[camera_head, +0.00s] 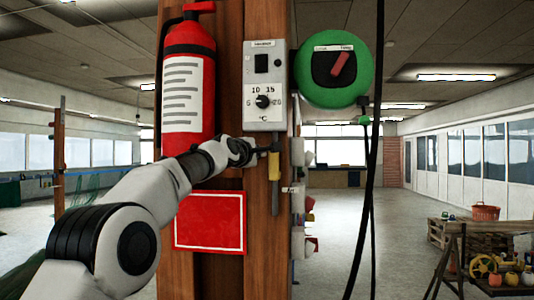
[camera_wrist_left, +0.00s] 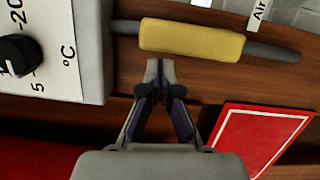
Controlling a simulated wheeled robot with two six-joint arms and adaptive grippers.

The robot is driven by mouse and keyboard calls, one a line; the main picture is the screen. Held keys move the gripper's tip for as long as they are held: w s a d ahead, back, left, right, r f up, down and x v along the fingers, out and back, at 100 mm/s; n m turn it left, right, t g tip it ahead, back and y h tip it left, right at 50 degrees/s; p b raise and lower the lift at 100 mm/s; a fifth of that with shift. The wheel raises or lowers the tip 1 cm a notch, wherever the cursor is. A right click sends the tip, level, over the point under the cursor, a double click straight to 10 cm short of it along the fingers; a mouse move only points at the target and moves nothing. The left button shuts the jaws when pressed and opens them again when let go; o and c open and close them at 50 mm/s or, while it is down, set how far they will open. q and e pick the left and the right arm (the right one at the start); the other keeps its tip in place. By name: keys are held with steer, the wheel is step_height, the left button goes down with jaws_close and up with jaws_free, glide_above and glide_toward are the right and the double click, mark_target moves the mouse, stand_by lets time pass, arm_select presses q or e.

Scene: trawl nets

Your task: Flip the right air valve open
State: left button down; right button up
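A yellow sleeve on a dark rod (camera_head: 275,167) runs upright down the wooden post, below the thermostat box; the yellow sleeve (camera_wrist_left: 191,38) lies across the top of the left wrist view. A white label starting "Air" (camera_wrist_left: 259,15) sits near one end of the rod; I cannot tell whether this is the valve's lever. My left gripper (camera_head: 268,149) is at the post beside the rod. In the wrist view its fingertips (camera_wrist_left: 160,68) are together, empty, just short of the yellow sleeve. My right gripper is not in view.
The thermostat box (camera_head: 263,105), red fire extinguisher (camera_head: 188,95) and red sign (camera_head: 210,222) are close around my left arm. Small white and red fittings (camera_head: 303,215) stick out on the post's right side. A green reel (camera_head: 333,69) and black cables hang right of it.

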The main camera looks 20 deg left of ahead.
arm_select(q)
steer(key=shift+w+d+r+m+p, duration=0.1)
steer(key=shift+d+r+m+p, duration=0.1)
steer(key=shift+m+p, duration=0.7)
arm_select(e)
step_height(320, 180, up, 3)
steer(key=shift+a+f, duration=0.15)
arm_select(q)
steer(key=shift+d, duration=0.1)
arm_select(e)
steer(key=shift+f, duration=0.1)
